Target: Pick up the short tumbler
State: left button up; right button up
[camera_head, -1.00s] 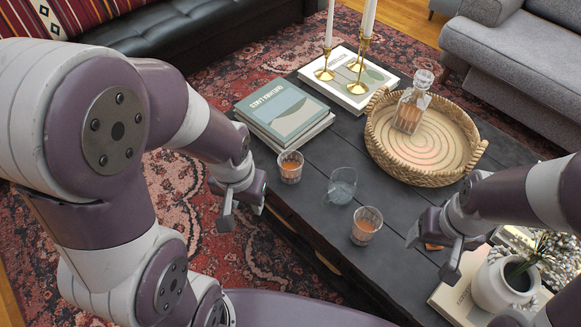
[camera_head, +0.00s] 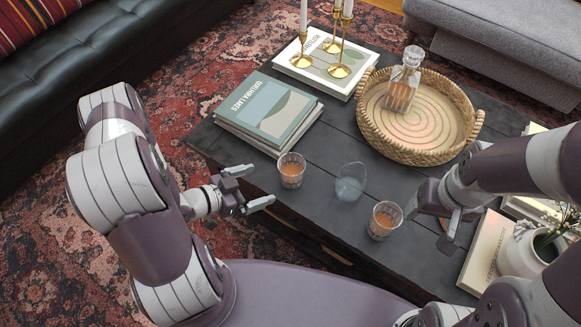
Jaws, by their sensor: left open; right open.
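Two short cut-glass tumblers with amber drink stand upright on the dark table (camera_head: 335,225): one tumbler (camera_head: 291,170) near its left edge, another tumbler (camera_head: 384,220) near the front edge. A clear rounded glass (camera_head: 350,182) stands between them. I cannot tell which one the task means. My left gripper (camera_head: 256,186) is open and empty, just left of the left tumbler, its fingers pointing toward it, apart from it. My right gripper (camera_head: 430,226) is open, right of the front tumbler.
A woven tray (camera_head: 405,153) with a decanter (camera_head: 401,88) sits at the back right. Stacked books (camera_head: 270,110) lie behind the left tumbler. Brass candlesticks (camera_head: 340,70) stand on a book farther back. A white vase (camera_head: 520,255) and book (camera_head: 487,245) are at the right.

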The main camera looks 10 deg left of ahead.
aim_at(301, 169)
pick_arm(q)
jog(key=b+x, duration=0.4)
jog(key=x, duration=0.8)
jog(key=shift+r, duration=0.1)
jog(key=shift+w, duration=0.15)
jog(key=shift+r, duration=0.1)
jog(key=c, duration=1.2)
jog(key=shift+o, duration=0.2)
jog(key=shift+r, duration=0.1)
